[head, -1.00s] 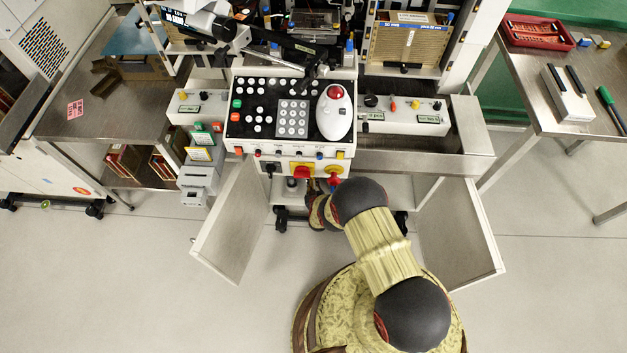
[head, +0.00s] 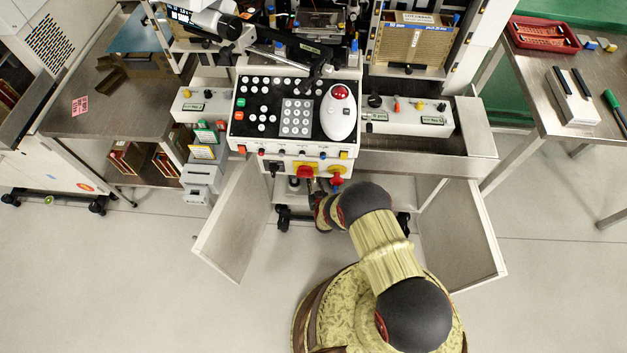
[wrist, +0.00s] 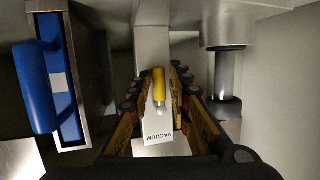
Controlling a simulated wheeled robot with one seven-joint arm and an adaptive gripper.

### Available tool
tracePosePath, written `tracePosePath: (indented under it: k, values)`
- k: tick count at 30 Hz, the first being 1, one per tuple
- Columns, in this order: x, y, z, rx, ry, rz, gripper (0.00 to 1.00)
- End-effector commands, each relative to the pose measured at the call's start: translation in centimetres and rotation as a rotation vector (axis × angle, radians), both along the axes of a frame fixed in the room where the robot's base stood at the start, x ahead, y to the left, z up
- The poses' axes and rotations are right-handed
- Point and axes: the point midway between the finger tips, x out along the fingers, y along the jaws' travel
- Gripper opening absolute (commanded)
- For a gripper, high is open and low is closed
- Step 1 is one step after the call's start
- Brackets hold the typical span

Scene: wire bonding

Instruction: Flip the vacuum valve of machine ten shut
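The vacuum valve shows in the wrist view as a short yellow lever (wrist: 158,84) on a grey-white post. It points away from the label and up the picture. Below it is a white plate (wrist: 160,134) marked VACUUM, upside down in this view. My gripper (wrist: 160,98) is open, with one finger on each side of the lever; I cannot tell whether either finger touches it. In the head view my arm reaches into the open cabinet under the machine's console (head: 293,118), and the lever and fingertips are hidden there.
In the wrist view a blue handle (wrist: 36,88) on a blue-and-metal unit stands left, and a grey cylinder (wrist: 225,75) stands right, both close. In the head view open cabinet doors (head: 232,222) and (head: 462,235) flank my arm. Red knobs (head: 305,171) sit above it.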

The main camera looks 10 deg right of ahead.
Motion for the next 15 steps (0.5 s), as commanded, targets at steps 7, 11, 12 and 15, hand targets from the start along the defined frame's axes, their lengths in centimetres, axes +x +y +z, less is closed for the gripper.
tracePosePath:
  k: [7, 11, 12, 15]
  values:
    - [-0.05, -0.02, -0.04, -0.001, 0.001, -0.001, 0.3]
    - [-0.07, -0.03, -0.04, -0.001, 0.001, -0.001, 0.3]
    - [-0.08, -0.03, -0.04, -0.001, 0.001, -0.001, 0.3]
    - [-0.39, -0.01, -0.02, -0.001, 0.002, -0.001, 0.3]
